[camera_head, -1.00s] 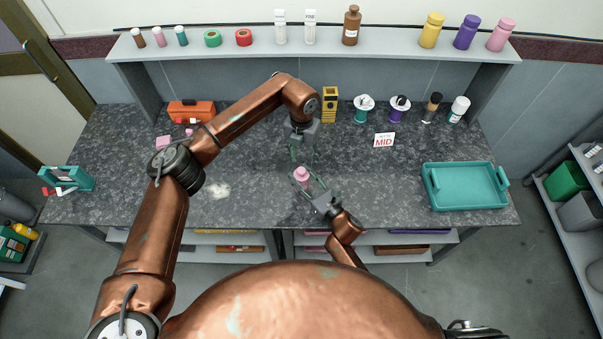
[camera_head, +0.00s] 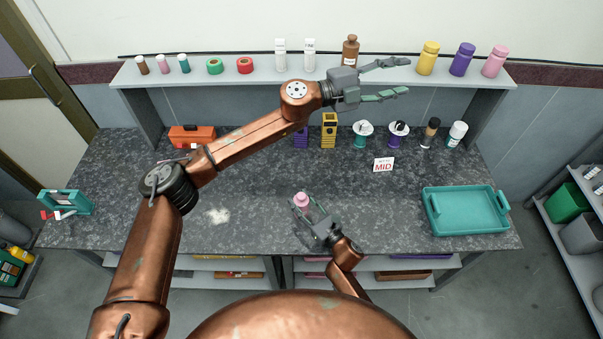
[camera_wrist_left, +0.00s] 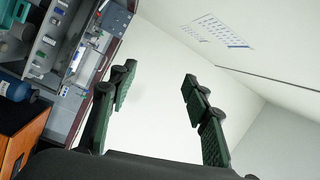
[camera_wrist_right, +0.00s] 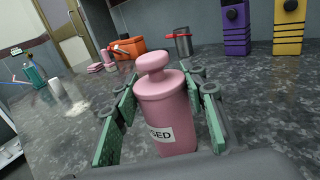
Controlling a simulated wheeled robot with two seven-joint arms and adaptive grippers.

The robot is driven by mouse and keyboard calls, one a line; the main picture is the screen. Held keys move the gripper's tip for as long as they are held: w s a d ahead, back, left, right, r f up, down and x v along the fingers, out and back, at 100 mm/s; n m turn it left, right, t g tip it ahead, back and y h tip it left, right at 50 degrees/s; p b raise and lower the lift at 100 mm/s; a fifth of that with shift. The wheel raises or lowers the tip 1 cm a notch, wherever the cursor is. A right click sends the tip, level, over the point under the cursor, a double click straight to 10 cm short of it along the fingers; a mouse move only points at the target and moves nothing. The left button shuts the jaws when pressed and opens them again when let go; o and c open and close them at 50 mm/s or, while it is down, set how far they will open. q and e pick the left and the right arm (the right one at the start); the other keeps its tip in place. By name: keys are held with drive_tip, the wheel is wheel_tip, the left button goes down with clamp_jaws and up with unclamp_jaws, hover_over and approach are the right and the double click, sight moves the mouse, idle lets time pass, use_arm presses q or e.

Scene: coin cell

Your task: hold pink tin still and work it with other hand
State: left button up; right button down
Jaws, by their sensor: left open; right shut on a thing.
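The pink tin (camera_head: 301,201) stands upright on the dark stone counter, at its front middle. In the right wrist view the tin (camera_wrist_right: 166,115) has a rounded knob-like top and a white label ending in "SED". My right gripper (camera_head: 308,207) is shut on the tin, with one green finger on each side of its body. My left gripper (camera_head: 385,78) is open and empty, raised up by the shelf and well away from the tin. The left wrist view shows its two fingers (camera_wrist_left: 158,88) spread apart with nothing between them.
A teal tray (camera_head: 466,212) lies at the counter's right. An orange toolbox (camera_head: 192,137) is back left; a pale patch (camera_head: 217,216) lies left of the tin. The shelf (camera_head: 270,74) holds several bottles.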

use_arm(q)
drive_tip(key=w+a+n+t+y, duration=0.5)
drive_tip(key=w+a+n+t, duration=0.2)
drive_tip(key=w+n, duration=0.55)
drive_tip(key=n+g+y, duration=1)
drive_tip(key=g+y, duration=0.2)
drive_tip(key=y, duration=0.1)
approach(301, 195)
wheel_tip(301, 195, down, 9)
drive_tip(key=shift+f, duration=0.25)
clamp_jaws()
drive_tip(key=shift+a, duration=0.1)
